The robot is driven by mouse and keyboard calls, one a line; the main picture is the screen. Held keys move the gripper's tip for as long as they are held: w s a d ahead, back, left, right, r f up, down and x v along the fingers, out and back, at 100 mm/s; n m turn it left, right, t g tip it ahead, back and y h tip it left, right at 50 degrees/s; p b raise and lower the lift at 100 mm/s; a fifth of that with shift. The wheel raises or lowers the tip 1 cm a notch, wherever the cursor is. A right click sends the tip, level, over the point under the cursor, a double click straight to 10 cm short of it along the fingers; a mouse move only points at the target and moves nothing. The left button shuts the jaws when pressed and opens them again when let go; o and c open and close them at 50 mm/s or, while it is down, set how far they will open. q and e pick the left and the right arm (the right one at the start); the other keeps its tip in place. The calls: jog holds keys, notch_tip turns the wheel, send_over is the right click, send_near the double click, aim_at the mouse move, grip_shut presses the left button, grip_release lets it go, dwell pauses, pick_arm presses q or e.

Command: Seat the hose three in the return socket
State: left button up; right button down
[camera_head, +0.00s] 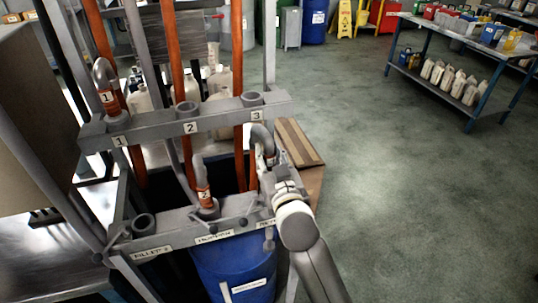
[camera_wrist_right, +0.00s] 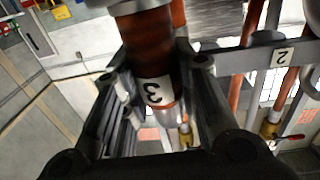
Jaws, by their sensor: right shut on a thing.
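Hose three (camera_head: 262,138), a grey bent pipe end on an orange hose, is at the right end of the rack's lower bar. My right gripper (camera_head: 271,166) is shut on it. In the right wrist view the hose (camera_wrist_right: 150,50) with its "3" label stands between the two fingers (camera_wrist_right: 160,75). The return socket is at the right end of the lower bar, behind my gripper and wrist; only part of its label (camera_head: 266,223) shows. I cannot tell whether the hose's lower end is in the socket or above it. My left gripper is out of view.
Hose one (camera_head: 106,92) stands in upper holder 1. Upper holders 2 (camera_head: 186,107) and 3 (camera_head: 251,98) are empty. Hose two (camera_head: 203,185) stands in the middle lower socket. The left lower socket (camera_head: 143,222) is empty. A blue drum (camera_head: 235,270) stands below; open floor lies right.

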jog(key=shift+r, duration=0.1)
jog(key=shift+f+b, duration=0.95)
jog(key=shift+f, duration=0.55)
jog(key=shift+f+b, duration=1.25)
jog(key=shift+f, duration=0.05)
jog(key=c, duration=1.1)
grip_release()
jog(key=shift+o, duration=1)
jog(key=shift+f, duration=0.2)
jog(key=shift+s+r, duration=0.1)
